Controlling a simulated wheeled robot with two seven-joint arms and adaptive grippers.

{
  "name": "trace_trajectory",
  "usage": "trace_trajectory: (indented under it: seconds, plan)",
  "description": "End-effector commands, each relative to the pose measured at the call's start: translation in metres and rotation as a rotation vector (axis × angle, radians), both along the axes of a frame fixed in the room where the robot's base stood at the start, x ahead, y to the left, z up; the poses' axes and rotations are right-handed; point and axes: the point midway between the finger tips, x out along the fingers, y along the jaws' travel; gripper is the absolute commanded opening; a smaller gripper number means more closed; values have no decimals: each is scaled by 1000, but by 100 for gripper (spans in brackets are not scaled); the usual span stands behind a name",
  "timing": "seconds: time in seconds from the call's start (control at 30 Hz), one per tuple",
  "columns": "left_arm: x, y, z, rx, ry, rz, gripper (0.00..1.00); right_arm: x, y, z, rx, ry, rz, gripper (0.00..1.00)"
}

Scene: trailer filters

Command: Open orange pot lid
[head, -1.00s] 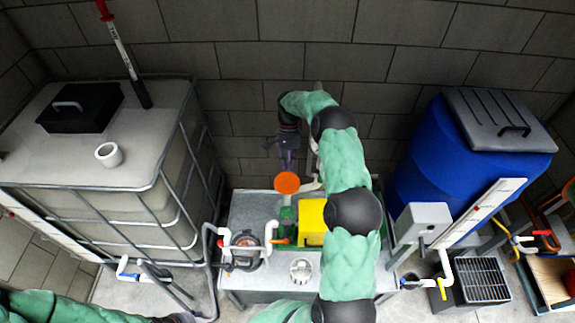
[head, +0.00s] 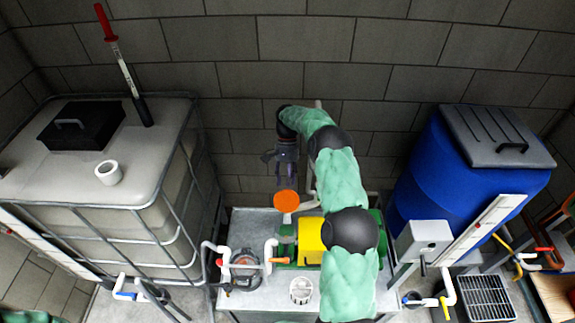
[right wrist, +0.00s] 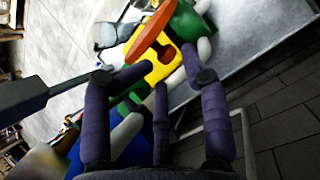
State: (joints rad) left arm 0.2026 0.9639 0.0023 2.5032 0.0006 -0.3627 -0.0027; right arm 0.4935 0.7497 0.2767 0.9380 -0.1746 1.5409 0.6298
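The orange pot lid (head: 286,201) is a flat round disc near the back edge of the metal table, with a white piece just below it. In the right wrist view the orange lid (right wrist: 153,32) appears as a tilted disc ahead of the fingers; I cannot tell whether it is seated. My right gripper (head: 283,167), with purple fingers, is behind and above the lid. In the right wrist view its fingers (right wrist: 146,72) are spread with nothing held between them, apart from the lid. My left gripper is out of view; only green arm covering shows at the lower left.
A yellow block (head: 311,240) on a green base stands beside the lid, partly behind my right arm. White pipes and a clear-topped pump (head: 243,270) are to its left. A caged tank (head: 60,180) stands left, a blue barrel (head: 425,190) right. A block wall closes the back.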

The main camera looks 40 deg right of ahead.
Motion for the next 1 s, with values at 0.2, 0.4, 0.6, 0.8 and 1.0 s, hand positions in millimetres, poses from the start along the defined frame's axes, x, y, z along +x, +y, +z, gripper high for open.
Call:
trace_trajectory:
  seconds: [0.2, 0.4, 0.6, 0.8, 1.0]
  plan:
    - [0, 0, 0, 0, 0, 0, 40, 18, -15, 37, 0, -1, 0, 46]
    - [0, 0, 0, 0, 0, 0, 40, 27, -24, 59, 0, 2, -1, 46]
    - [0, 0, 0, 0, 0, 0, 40, 30, -27, 67, 1, 4, 0, 46]
    - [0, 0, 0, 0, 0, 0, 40, 30, -27, 67, 1, 4, 0, 46]
    - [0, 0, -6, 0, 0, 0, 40, 31, -28, 64, -17, -31, 21, 0]
